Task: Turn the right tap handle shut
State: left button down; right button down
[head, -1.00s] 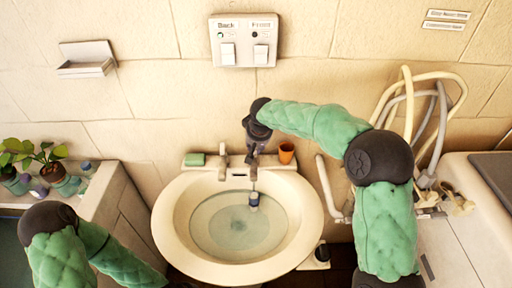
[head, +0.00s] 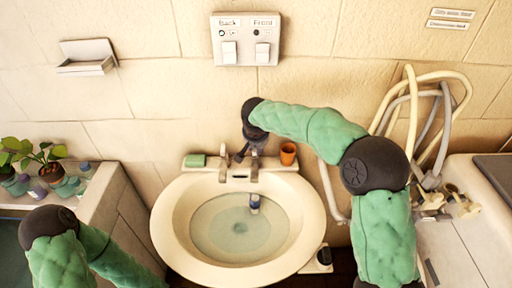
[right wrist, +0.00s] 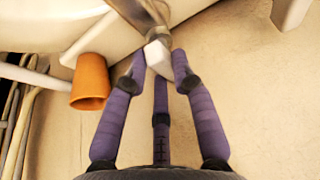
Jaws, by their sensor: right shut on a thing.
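The right tap (head: 254,173) stands at the back of the cream washbasin (head: 165,235), its top partly hidden by my right gripper (head: 248,158). In the right wrist view, the purple fingers of my right gripper (right wrist: 158,62) are closed around the pale tap handle (right wrist: 158,52), under the metal tap body (right wrist: 140,14). The left tap (head: 223,172) is beside it, apart from the gripper. My left arm shows at lower left, but its gripper is out of view.
An orange cup (head: 288,154) stands close to the right of the gripper; it also shows in the wrist view (right wrist: 91,80). A green soap block (head: 195,161) is at the rim's left. A small blue-and-white object (head: 254,203) is in the basin's water. Hoses (head: 440,120) hang at right.

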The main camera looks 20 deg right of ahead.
jog(key=c, duration=1)
grip_release()
jog(key=shift+r, duration=0.1)
jog(key=v, duration=1.1)
jog(key=shift+s+r, duration=0.15)
jog(key=shift+r, duration=0.25)
jog(key=shift+f, duration=0.1)
